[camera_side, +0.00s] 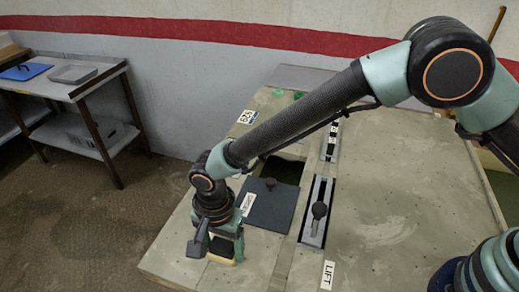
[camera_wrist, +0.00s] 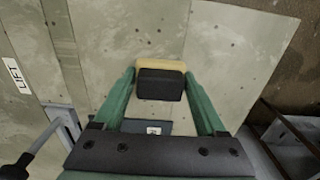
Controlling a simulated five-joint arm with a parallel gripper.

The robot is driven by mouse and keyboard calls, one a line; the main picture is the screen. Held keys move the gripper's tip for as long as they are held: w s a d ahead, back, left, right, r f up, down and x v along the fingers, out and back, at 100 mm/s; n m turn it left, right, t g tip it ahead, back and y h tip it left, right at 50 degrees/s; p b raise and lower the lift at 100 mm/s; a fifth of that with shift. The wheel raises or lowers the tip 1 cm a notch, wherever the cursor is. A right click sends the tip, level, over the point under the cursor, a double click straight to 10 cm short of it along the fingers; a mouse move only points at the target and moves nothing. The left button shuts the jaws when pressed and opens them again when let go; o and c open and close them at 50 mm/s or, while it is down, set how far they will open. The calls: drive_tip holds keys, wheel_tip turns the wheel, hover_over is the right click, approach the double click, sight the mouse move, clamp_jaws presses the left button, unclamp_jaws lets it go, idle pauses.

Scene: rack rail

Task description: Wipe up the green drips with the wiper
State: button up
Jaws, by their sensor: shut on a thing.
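My gripper (camera_side: 226,246) is low over the near left part of the concrete worktop. It is shut on the wiper (camera_wrist: 160,84), a black block with a tan pad along one edge, held between the green fingers in the wrist view. The green drips (camera_side: 298,95) are small green spots at the worktop's far end, well away from my gripper. They do not show in the wrist view.
A dark plate (camera_side: 262,212) with a knob lies right of my gripper, beside a dark opening (camera_side: 286,168). A slotted panel with a lever (camera_side: 318,212) stands further right, near a LIFT label (camera_side: 327,275). A side bench (camera_side: 75,85) is at far left. The right worktop is clear.

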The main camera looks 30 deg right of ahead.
drive_tip(key=shift+s+a, duration=0.45)
drive_tip(key=shift+s, duration=0.05)
drive_tip(key=shift+w+d, duration=2.5)
drive_tip(key=shift+w, duration=0.05)
drive_tip(key=shift+w+d, duration=0.1)
drive_tip(key=shift+d, duration=0.2)
drive_tip(key=shift+s+d, duration=0.25)
drive_tip(key=shift+s, duration=0.1)
drive_tip(key=shift+s+a, duration=2.65)
drive_tip(key=shift+s, duration=0.05)
drive_tip(key=shift+w+d, duration=2.7)
wheel_tip(320, 180, up, 8)
